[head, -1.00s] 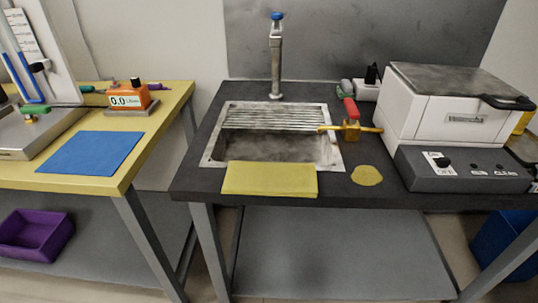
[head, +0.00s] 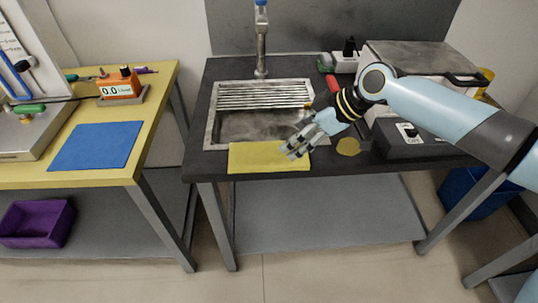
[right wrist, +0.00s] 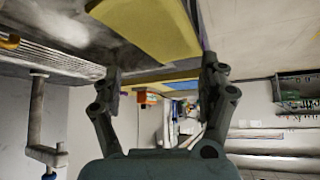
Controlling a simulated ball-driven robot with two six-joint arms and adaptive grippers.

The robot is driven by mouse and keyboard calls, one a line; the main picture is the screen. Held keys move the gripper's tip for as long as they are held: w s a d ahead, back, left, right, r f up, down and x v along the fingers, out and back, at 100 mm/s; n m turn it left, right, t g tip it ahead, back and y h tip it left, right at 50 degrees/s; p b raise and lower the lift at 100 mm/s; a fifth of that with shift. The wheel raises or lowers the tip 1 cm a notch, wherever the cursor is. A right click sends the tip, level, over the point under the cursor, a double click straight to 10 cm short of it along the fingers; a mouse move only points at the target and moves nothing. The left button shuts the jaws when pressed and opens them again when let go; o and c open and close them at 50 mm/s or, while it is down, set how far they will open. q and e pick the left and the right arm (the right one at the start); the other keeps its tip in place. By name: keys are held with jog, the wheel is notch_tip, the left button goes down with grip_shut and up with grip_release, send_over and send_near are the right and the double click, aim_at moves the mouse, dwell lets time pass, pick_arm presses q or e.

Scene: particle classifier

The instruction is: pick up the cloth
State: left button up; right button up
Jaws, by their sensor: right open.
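The yellow cloth (head: 262,158) lies flat along the front rim of the sink, over the dark counter's front edge. In the right wrist view the cloth (right wrist: 150,27) appears at the top, beyond the fingers. My right gripper (head: 291,152) is open and over the cloth's right end in the head view. It also shows in the right wrist view (right wrist: 160,78) with its two fingers apart and nothing between them. I cannot tell whether the fingers touch the cloth. My left gripper is out of view.
The sink (head: 212,130) with its tall tap (head: 261,45) is behind the cloth. A yellow table with a blue mat (head: 95,146) stands left, across a gap.

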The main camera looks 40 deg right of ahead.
aim_at(266, 156)
jog(key=b+x, duration=0.5)
jog(key=x, duration=0.2)
jog(key=shift+s+f, duration=0.1)
jog(key=shift+s, duration=0.05)
jog(key=shift+w+a+f+b, duration=0.3)
jog(key=shift+w+f+b, duration=0.15)
jog(key=shift+b, duration=0.1)
jog(key=shift+r, duration=0.1)
jog(key=c, duration=0.9)
grip_shut()
